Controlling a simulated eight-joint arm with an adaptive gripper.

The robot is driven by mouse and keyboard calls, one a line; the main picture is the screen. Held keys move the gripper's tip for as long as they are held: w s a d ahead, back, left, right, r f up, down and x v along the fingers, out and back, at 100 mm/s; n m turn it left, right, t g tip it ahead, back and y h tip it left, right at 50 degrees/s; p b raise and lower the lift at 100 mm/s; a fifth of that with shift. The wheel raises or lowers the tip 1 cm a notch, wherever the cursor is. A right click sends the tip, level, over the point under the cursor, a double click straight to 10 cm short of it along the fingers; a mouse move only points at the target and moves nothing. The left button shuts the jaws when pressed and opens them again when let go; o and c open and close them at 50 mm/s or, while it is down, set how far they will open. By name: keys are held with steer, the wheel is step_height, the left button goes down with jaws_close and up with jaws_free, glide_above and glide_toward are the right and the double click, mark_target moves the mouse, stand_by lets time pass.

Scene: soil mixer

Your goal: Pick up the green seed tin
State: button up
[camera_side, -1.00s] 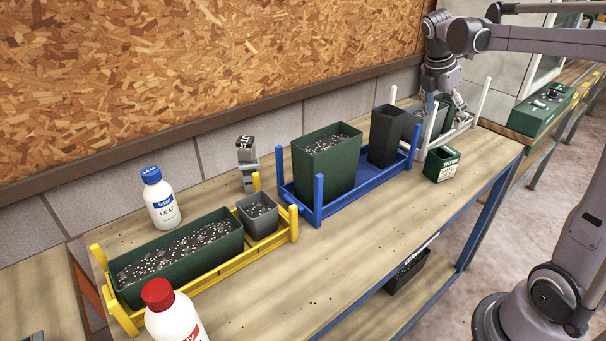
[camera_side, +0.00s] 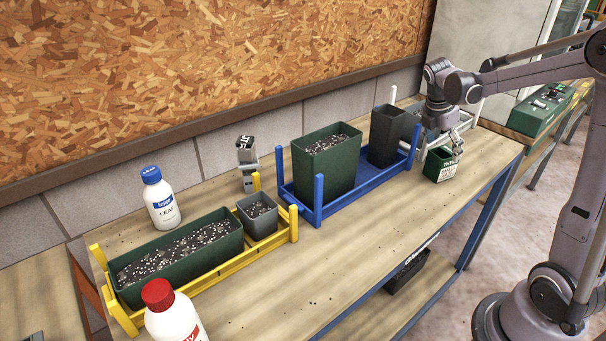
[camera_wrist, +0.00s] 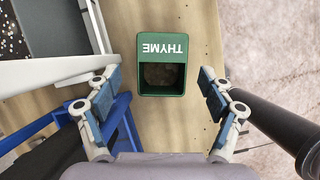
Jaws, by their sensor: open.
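The green seed tin (camera_side: 440,165) stands upright on the bench, to the right of the blue rack. In the wrist view the tin (camera_wrist: 162,48) is a small open green box with a white THYME label, seen from above. Its inside looks brownish and dim. My gripper (camera_side: 443,148) is directly over or close beside the tin in the side view.
The blue rack (camera_side: 355,190) holds a green planter and dark pots just left of the tin. A white rack (camera_wrist: 50,76) stands close to the left finger. The bench's front edge is near the tin on the right. A yellow rack (camera_side: 207,280) and bottles are farther left.

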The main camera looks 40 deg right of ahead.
mark_target(444, 154)
steer(key=shift+x, duration=1.9)
steer(key=shift+s, duration=0.1)
steer(key=c, duration=1.3)
steer(key=shift+r, duration=0.2)
